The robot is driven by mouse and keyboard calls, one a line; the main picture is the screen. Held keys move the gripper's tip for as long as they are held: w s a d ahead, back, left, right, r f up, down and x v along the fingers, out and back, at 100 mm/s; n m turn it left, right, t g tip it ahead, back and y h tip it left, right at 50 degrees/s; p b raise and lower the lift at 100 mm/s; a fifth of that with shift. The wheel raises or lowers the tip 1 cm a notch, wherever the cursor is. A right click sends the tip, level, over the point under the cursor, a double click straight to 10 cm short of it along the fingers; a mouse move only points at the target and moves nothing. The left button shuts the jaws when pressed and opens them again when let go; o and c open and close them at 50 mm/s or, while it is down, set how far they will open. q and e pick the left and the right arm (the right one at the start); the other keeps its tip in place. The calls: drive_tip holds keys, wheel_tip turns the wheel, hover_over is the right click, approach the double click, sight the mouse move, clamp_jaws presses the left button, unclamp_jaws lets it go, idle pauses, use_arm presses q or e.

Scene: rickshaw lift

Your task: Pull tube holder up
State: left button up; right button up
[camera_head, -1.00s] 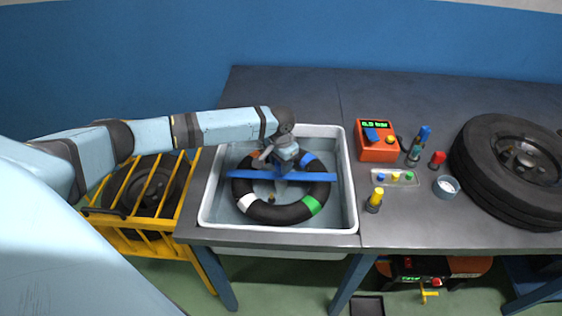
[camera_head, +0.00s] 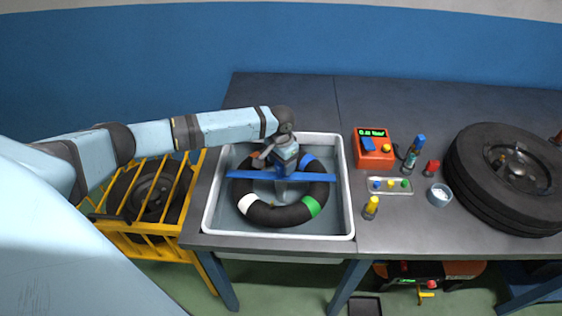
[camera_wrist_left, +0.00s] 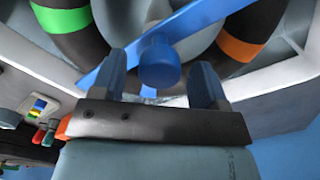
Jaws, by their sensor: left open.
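The tube holder is a blue bar (camera_head: 312,176) lying across a black inner tube (camera_head: 278,215) in a light grey basin (camera_head: 349,205). The tube carries white, green and blue bands. My left gripper (camera_head: 284,173) is over the middle of the bar. In the left wrist view, the open fingers (camera_wrist_left: 168,82) stand on either side of the holder's round blue knob (camera_wrist_left: 159,62), with gaps visible. The bar (camera_wrist_left: 190,22) runs behind the knob. My right gripper is not seen.
Right of the basin are an orange box (camera_head: 373,148), a tray of small caps (camera_head: 391,186), a yellow-topped bottle (camera_head: 371,208), a cup (camera_head: 439,195) and a wheel (camera_head: 508,180). A yellow cage (camera_head: 150,205) stands left. The rear table is clear.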

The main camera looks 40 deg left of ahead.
use_arm(q)
wheel_tip(320, 180, up, 14)
drive_tip(key=shift+b, duration=0.3)
idle(0.5)
